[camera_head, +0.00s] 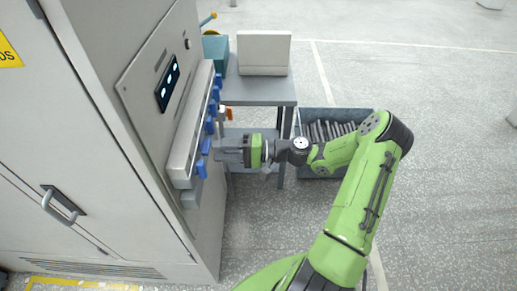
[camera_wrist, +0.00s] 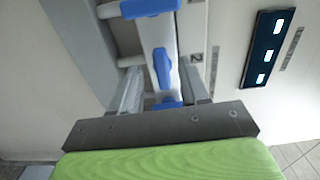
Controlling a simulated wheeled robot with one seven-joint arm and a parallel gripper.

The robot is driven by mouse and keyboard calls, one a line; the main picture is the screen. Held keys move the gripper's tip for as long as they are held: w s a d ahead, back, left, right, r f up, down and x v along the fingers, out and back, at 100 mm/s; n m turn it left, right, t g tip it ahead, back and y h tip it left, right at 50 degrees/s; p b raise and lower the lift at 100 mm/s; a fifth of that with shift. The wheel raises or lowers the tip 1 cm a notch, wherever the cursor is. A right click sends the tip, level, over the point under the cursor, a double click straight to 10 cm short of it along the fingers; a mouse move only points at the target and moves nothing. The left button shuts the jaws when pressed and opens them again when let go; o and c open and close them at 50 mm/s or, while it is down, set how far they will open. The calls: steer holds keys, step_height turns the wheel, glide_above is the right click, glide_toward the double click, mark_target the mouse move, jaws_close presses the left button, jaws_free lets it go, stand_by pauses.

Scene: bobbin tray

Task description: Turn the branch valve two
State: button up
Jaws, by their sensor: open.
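A row of blue valve handles runs along a pale manifold (camera_head: 190,130) on the cabinet's front panel. In the wrist view, one blue handle (camera_wrist: 162,70) shows between the fingers of my gripper (camera_wrist: 160,75), with a gap on each side. Its label plate (camera_wrist: 196,57) on the panel appears to read 2. Another blue handle (camera_wrist: 148,8) shows at the top edge, and a blue part (camera_wrist: 167,103) shows lower down, near the palm. In the head view, my gripper (camera_head: 218,151) is open and level, close to the lower handles (camera_head: 205,147); contact cannot be told.
A dark display (camera_head: 167,83) sits on the panel beside the manifold. A grey table (camera_head: 258,92) with a pale box (camera_head: 264,52) stands behind my gripper. A dark crate (camera_head: 340,115) of rods is on the floor beyond my arm. The floor at right is clear.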

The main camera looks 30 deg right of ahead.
steer(key=v, duration=1.3)
steer(key=shift+s+d, duration=0.2)
steer(key=shift+d, duration=0.05)
steer(key=s+a+r+n+g+h, duration=0.2)
steer(key=s+a+n+g+h, duration=0.15)
steer(key=a+g+h, duration=0.7)
steer(key=s+a+r+n+t+h, duration=0.2)
steer(key=s+r+t+h, duration=0.3)
steer(key=s+r, duration=0.5)
steer(key=s+t, duration=0.2)
steer(key=s, duration=0.2)
steer(key=shift+a+r, duration=0.4)
